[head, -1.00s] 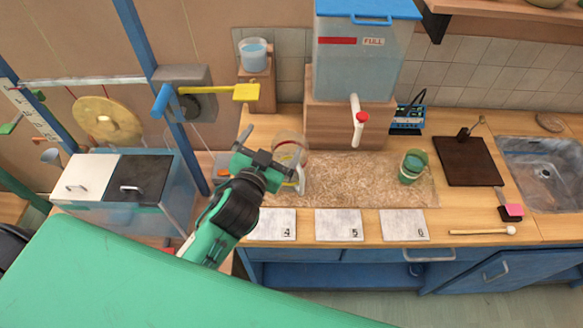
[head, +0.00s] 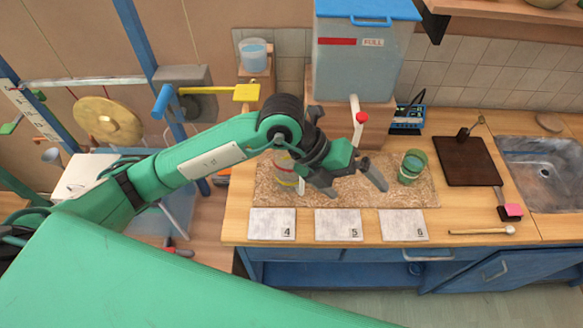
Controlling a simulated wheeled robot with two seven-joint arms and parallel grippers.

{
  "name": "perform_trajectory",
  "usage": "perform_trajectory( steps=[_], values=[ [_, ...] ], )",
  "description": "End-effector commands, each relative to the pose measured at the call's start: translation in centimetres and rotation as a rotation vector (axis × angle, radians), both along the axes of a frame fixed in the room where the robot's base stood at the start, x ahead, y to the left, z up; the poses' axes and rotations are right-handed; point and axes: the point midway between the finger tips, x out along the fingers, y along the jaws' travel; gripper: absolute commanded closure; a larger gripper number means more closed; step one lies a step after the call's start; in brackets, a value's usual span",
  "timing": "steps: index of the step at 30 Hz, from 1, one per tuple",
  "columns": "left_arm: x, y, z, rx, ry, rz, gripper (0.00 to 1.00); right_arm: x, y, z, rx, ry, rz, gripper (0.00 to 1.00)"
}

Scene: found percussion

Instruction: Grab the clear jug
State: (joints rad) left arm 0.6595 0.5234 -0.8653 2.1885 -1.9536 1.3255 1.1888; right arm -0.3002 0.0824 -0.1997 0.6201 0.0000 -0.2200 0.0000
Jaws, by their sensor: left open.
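The clear jug (head: 284,180), with red and yellow bands, stands on the left part of the speckled mat (head: 405,196). My left forearm and wrist hide its upper part. My left gripper (head: 358,188) is open and empty above the mat, to the right of the jug, with its fingers pointing down and right. The gripper is apart from the green cup on its right. My right gripper is not in view.
A green cup (head: 411,167) stands on the right of the mat. Behind is a big tank (head: 352,65) with a red-handled tap (head: 358,122) close to my gripper. Tiles numbered 4, 5 and 6 (head: 403,225) line the counter front. A mallet (head: 482,231) lies right.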

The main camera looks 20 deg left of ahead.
Motion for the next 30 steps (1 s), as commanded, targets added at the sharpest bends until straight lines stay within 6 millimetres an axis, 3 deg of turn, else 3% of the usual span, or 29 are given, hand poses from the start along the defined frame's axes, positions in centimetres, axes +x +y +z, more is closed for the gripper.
perform_trajectory(
  steps=[3,6,12,16,24,30],
  values=[
    [3.5,5.1,-1.5,0.315,-0.083,0.12,0.0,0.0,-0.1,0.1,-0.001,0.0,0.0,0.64],
    [5.9,9.2,-1.4,0.52,-0.139,0.243,0.0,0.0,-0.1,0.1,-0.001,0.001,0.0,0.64],
    [8.3,14.4,-0.1,0.747,-0.207,0.428,0.0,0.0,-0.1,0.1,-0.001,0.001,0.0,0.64],
    [9.0,15.6,-0.6,0.792,-0.22,0.469,0.0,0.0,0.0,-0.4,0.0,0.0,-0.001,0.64],
    [10.8,16.2,-5.6,0.794,-0.218,0.471,0.0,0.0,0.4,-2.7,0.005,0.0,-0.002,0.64],
    [11.8,16.4,-7.5,0.793,-0.219,0.47,0.0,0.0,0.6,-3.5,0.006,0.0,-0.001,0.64]
  ],
)
